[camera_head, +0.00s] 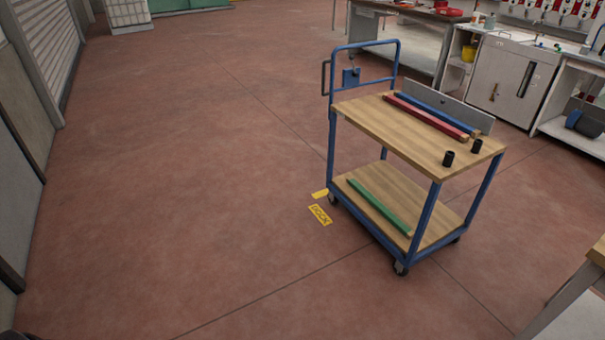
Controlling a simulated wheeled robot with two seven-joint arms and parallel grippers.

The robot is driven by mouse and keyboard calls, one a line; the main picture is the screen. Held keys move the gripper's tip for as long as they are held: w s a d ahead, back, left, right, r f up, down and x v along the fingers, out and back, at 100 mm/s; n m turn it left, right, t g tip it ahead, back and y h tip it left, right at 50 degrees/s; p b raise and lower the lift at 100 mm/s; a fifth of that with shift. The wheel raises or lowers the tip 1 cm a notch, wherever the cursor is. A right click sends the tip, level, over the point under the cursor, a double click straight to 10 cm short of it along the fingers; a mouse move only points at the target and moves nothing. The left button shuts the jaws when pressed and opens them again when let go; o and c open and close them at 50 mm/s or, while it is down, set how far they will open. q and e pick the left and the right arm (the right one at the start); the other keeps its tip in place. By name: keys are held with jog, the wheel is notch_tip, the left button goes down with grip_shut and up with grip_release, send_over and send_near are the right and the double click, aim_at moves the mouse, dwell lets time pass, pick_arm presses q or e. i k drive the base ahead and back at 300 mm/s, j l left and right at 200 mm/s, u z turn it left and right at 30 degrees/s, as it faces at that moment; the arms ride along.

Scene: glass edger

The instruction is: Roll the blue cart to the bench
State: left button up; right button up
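The blue cart (432,215) stands on the floor right of the middle, with two wooden shelves and a blue push handle (366,45) at its far left end. Its top shelf carries a red bar, a blue bar, a grey plate and two small black cylinders. A green bar (378,206) lies on its lower shelf. A long workbench (520,45) runs along the back right. Another wooden-topped table corner (597,252) shows at the lower right; I cannot tell which is the bench of the task. Neither of my grippers is in view.
Yellow floor markings (320,215) lie beside the cart's left wheels. The red-brown floor (170,190) is clear on the left and in front. A shutter wall (45,45) runs along the left. A white container (128,14) stands at the back left.

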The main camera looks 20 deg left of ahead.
aim_at(441, 158)
jog(key=u, duration=0.25)
jog(key=i+j+z, duration=0.1)
jog(key=i, duration=0.45)
jog(key=i+j+z, duration=0.15)
jog(key=i+j, duration=0.25)
jog(key=i+j+z, duration=0.1)
jog(key=i+j, duration=0.2)
jog(key=i, duration=0.35)
jog(key=i+j+z, duration=0.1)
jog(key=i+j, duration=0.3)
jog(key=i, duration=0.1)
